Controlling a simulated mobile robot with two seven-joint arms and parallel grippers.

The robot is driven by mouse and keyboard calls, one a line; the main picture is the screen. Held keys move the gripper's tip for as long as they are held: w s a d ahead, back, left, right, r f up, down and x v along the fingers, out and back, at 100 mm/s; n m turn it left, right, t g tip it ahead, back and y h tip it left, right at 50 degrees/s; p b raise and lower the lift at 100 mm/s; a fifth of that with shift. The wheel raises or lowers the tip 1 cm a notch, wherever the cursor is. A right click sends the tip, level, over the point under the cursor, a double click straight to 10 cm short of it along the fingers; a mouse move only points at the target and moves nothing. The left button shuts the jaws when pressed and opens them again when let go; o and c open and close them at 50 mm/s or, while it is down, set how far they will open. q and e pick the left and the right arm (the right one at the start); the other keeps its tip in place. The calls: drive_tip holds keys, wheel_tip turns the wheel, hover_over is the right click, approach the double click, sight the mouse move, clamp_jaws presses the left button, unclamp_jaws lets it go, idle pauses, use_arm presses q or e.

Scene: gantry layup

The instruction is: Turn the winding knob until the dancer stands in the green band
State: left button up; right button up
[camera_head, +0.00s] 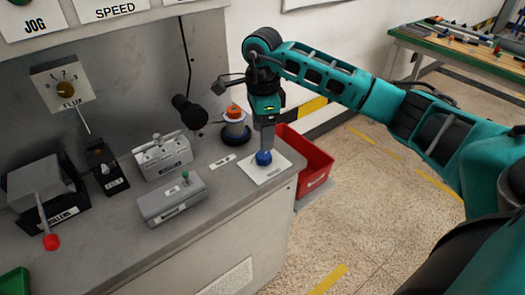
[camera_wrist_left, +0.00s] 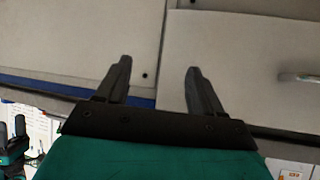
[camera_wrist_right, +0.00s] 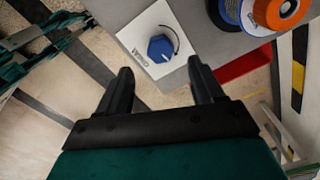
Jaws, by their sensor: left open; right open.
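The blue winding knob (camera_head: 264,157) sits on a white plate (camera_head: 272,176) at the bench's right front corner. In the right wrist view the knob (camera_wrist_right: 161,48) shows beyond and between the fingertips, with a dark curved mark beside it. My right gripper (camera_head: 266,146) points down just above the knob; its fingers are open (camera_wrist_right: 160,70) and I see nothing gripped. Whether a finger touches the knob cannot be told. My left gripper (camera_wrist_left: 158,68) is open and empty before pale panels, outside the head view. I cannot make out the dancer or a green band.
An orange-topped spool (camera_head: 234,114) stands close behind the knob. Grey boxes (camera_head: 172,198) and (camera_head: 164,155) labelled units stand to its left, with a red-tipped lever (camera_head: 52,241) at far left. A red bin (camera_head: 306,160) is beside the bench on the floor.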

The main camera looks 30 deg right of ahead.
sight(262, 155)
wheel_tip(262, 155, down, 7)
idle(0.3)
drive_tip(key=c, duration=1.1)
drive_tip(key=shift+o, duration=0.2)
